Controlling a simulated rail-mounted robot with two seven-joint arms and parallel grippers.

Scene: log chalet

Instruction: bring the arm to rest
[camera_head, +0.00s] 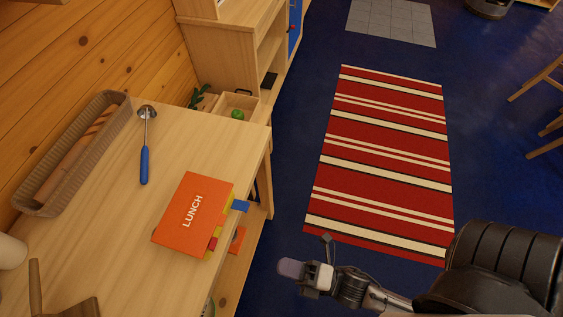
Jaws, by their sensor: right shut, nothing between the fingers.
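My right arm (504,270) comes in from the lower right. Its gripper (291,268) points left and is shut and empty, over the blue floor just right of the wooden counter (115,215). It is apart from the counter and everything on it. The left gripper is not in view.
On the counter lie an orange LUNCH book (193,214) with coloured tabs, a blue-handled tool (144,165) and a long woven basket (40,190). Shelves (225,55) stand behind. A red striped rug (385,160) covers open floor. Wooden chair legs (540,78) show at the right edge.

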